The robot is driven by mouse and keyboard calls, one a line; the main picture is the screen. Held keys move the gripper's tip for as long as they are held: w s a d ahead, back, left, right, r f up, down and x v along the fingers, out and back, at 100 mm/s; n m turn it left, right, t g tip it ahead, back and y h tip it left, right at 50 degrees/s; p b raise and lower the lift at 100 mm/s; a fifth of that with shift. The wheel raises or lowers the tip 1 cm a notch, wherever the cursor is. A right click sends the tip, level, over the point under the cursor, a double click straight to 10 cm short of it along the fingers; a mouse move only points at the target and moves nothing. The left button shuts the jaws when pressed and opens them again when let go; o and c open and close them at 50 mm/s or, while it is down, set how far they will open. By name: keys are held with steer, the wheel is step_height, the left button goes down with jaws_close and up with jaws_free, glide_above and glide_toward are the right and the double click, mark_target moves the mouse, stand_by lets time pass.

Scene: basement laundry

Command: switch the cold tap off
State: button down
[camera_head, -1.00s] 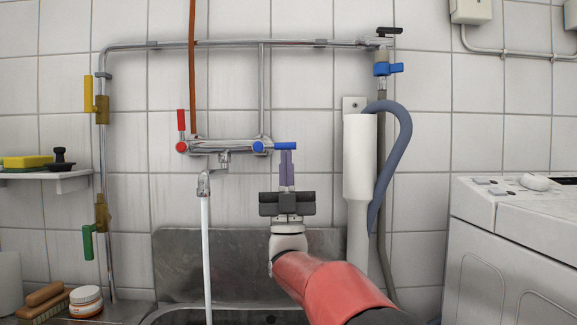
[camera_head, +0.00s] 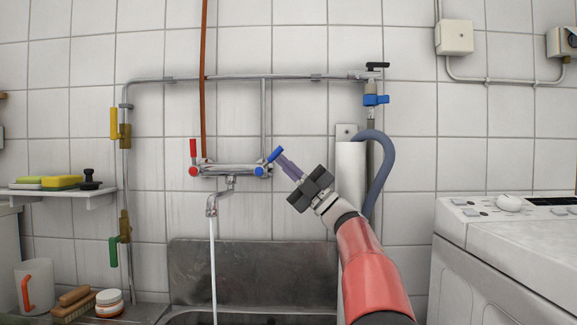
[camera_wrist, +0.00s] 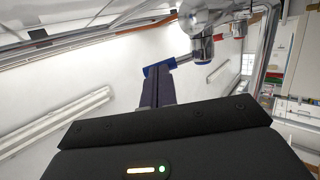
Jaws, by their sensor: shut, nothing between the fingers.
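The cold tap's blue lever (camera_head: 275,155) is at the right end of the chrome mixer (camera_head: 232,170) and tilts up to the right. The blue lever also shows in the wrist view (camera_wrist: 159,68), at my fingertips. My gripper (camera_head: 284,161) is shut and empty, its fingertips at the lever, seemingly touching its right side. The red lever (camera_head: 193,150) at the left end stands upright. A stream of water (camera_head: 213,265) runs from the spout (camera_head: 213,203) into the sink.
A blue valve handle (camera_head: 376,100) is on the pipe at upper right. A white pipe (camera_head: 351,185) and a grey hose (camera_head: 384,170) stand right of the mixer, behind my arm. Yellow (camera_head: 114,123) and green (camera_head: 113,252) valve handles are at left. A white washing machine (camera_head: 500,250) stands at right.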

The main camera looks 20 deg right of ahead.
mark_target(281, 152)
steer(key=r+g+p, duration=0.1)
steer(key=r+n+g+h+p, duration=0.1)
steer(key=p, duration=0.1)
steer(key=a+r+n+g+h+p, duration=0.1)
steer(key=p, duration=0.1)
steer(key=shift+w, duration=0.25)
steer(key=shift+w+a+r+p, duration=0.25)
steer(key=shift+a+r+p, duration=0.4)
steer(key=shift+p, duration=0.2)
steer(key=shift+a, duration=0.2)
steer(key=shift+d, duration=0.1)
